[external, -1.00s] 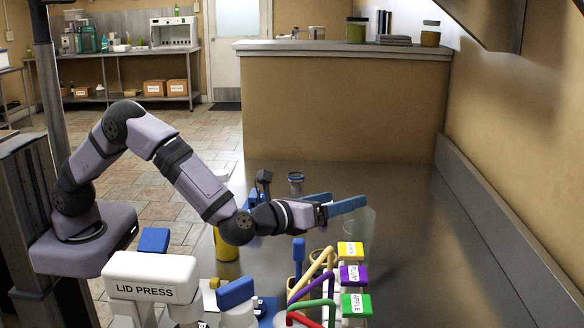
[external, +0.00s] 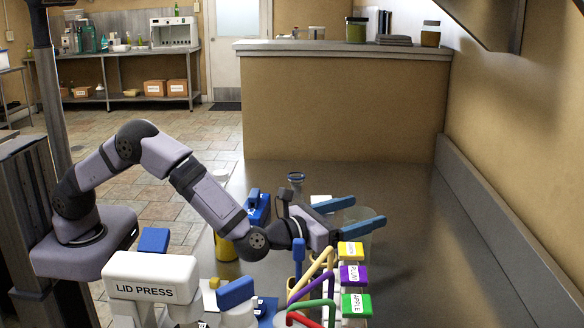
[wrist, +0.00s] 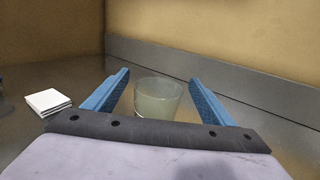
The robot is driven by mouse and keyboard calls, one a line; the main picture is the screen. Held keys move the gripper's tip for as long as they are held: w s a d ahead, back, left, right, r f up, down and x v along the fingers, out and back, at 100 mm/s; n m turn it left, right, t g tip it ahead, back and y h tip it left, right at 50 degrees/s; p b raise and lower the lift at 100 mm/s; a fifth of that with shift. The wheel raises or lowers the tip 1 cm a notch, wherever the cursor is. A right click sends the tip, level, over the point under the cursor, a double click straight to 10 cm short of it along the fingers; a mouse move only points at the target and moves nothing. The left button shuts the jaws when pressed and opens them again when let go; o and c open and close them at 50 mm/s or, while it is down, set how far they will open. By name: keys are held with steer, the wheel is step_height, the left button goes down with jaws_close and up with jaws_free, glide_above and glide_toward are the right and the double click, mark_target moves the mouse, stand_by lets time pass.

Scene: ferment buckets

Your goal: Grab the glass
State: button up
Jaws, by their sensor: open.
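The glass (wrist: 157,100) is a clear tumbler holding pale cloudy liquid, upright on the steel counter. In the wrist view it stands ahead of my gripper (wrist: 160,80), between the two blue fingers from this angle. The fingers are open and empty, with a gap visible on each side of the glass. In the external view the glass (external: 360,240) is partly hidden behind the fingers of my gripper (external: 367,211). I cannot tell whether the fingers are far enough forward to surround it.
A white square stack (wrist: 48,101) lies to the left in the wrist view. A lid press (external: 150,285) is at front left. The counter to the right is clear.

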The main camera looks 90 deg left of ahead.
mark_target(372, 211)
steer(key=shift+f+p+x, duration=0.15)
steer(key=shift+p+x, duration=0.25)
steer(key=shift+x, duration=0.75)
steer(key=shift+f+p+x, duration=0.2)
steer(key=shift+p+x, duration=0.2)
steer(key=shift+x, duration=0.75)
steer(key=shift+c, duration=0.7)
steer(key=c, duration=1.5)
